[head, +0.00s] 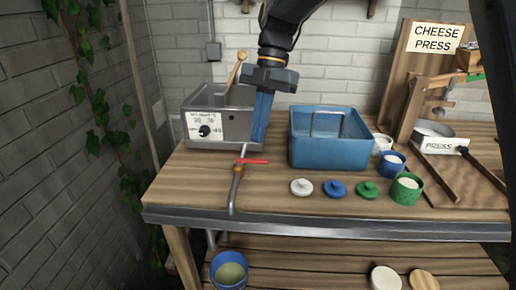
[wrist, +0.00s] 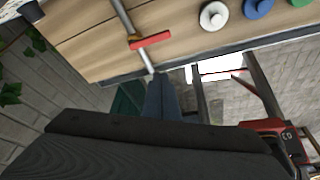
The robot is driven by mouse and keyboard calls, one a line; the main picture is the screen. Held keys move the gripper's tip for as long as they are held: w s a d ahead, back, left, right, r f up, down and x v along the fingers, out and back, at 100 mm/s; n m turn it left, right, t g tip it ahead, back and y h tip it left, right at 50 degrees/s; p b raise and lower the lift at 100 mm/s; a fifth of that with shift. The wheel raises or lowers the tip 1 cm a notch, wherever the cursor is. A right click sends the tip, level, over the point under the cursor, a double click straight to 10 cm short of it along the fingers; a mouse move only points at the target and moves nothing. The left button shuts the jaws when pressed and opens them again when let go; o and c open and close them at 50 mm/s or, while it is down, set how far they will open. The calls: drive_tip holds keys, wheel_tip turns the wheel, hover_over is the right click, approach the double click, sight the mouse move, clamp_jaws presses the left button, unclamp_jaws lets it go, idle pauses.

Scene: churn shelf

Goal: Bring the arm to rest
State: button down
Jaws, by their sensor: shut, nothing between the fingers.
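My gripper (head: 261,118) hangs down in the head view over the workbench, between the grey dial box and the blue tub. Its blue fingers are together and hold nothing. The fingers (wrist: 161,98) also show in the wrist view, closed side by side near the bench's front edge. The fingertips in the head view lie close to the pipe with the red-handled tap (head: 251,161); I cannot tell whether they touch it. The tap also shows in the wrist view (wrist: 150,40).
The grey dial box (head: 219,118) stands left, the blue tub (head: 330,152) right. White (head: 301,187), blue (head: 334,188) and green (head: 367,190) lids lie in front. Small pots and the cheese press (head: 408,85) stand further right. A blue bucket (head: 229,272) sits on the lower shelf.

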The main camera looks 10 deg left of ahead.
drive_tip(key=shift+w+r, duration=0.15)
drive_tip(key=shift+r, duration=0.45)
drive_tip(key=s+d+f+m+t, duration=0.15)
drive_tip(key=d+f+m, duration=0.25)
drive_tip(key=d+m, duration=0.45)
drive_tip(key=s+d+f+m+t, duration=0.1)
drive_tip(key=s+d+f+m, duration=0.3)
drive_tip(key=d+m, duration=0.5)
drive_tip(key=s+d+f+m+t+h, duration=0.1)
drive_tip(key=s+d+f+m, duration=0.7)
drive_tip(key=d+m, duration=0.5)
drive_tip(key=s+m, duration=0.1)
drive_tip(key=s, duration=0.1)
drive_tip(key=shift+s+d, duration=0.2)
drive_tip(key=shift+s, duration=0.15)
